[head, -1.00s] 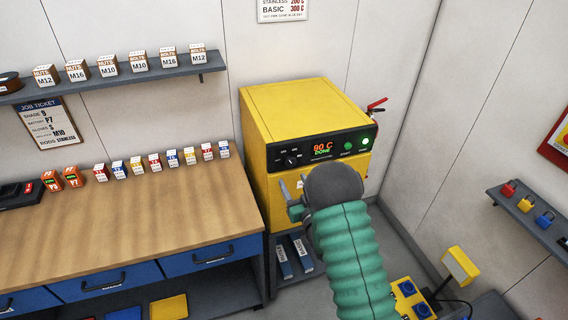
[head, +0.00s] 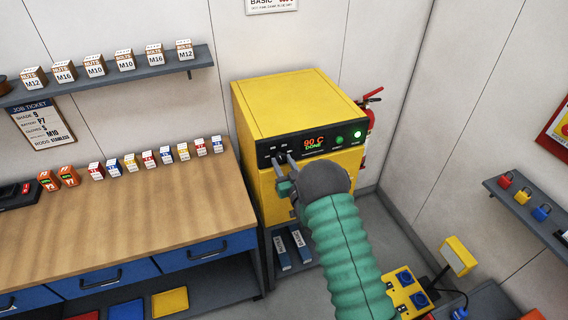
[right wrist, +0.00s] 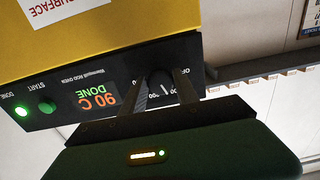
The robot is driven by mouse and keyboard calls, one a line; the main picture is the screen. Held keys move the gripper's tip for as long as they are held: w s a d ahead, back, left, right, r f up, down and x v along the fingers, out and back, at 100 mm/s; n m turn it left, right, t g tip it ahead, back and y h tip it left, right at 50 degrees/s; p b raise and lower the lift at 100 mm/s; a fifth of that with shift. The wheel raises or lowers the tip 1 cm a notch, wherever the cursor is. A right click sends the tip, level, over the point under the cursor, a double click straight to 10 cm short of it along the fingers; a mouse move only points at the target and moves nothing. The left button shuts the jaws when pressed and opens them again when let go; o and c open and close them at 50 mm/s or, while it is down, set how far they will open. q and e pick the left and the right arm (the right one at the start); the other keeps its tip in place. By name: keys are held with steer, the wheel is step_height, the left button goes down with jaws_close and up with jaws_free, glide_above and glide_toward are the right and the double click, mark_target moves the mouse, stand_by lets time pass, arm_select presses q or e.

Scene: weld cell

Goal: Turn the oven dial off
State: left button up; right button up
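The yellow oven (head: 300,105) stands in the corner with a black control panel (head: 330,141) whose display reads 90 C DONE. Its black dial (right wrist: 160,82) shows upside down in the right wrist view, with a white pointer mark on it. My right gripper (head: 285,160) is at the panel, fingers on either side of the dial. In the right wrist view my right gripper (right wrist: 160,80) is open around the dial, with its fingertips close to it. I cannot tell if they touch it. In the head view the fingers partly hide the dial. My left gripper is not in view.
A wooden workbench (head: 120,225) with several small boxes stands left of the oven. A red extinguisher (head: 367,120) hangs behind the oven's right side. A shelf with padlocks (head: 525,208) is at right. Green lights (head: 357,134) sit right of the display.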

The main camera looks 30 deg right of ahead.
steer(key=shift+s+d, duration=0.15)
steer(key=shift+d, duration=0.2)
steer(key=shift+c, duration=1.1)
jaws_close()
steer(key=shift+w+a, duration=0.2)
steer(key=shift+a, duration=0.4)
steer(key=shift+s+d, duration=0.15)
steer(key=shift+d, duration=0.25)
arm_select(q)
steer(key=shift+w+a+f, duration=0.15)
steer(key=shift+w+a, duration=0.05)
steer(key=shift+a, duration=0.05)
arm_select(e)
steer(key=shift+a, duration=0.2)
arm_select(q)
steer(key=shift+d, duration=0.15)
arm_select(e)
steer(key=shift+d+f, duration=0.1)
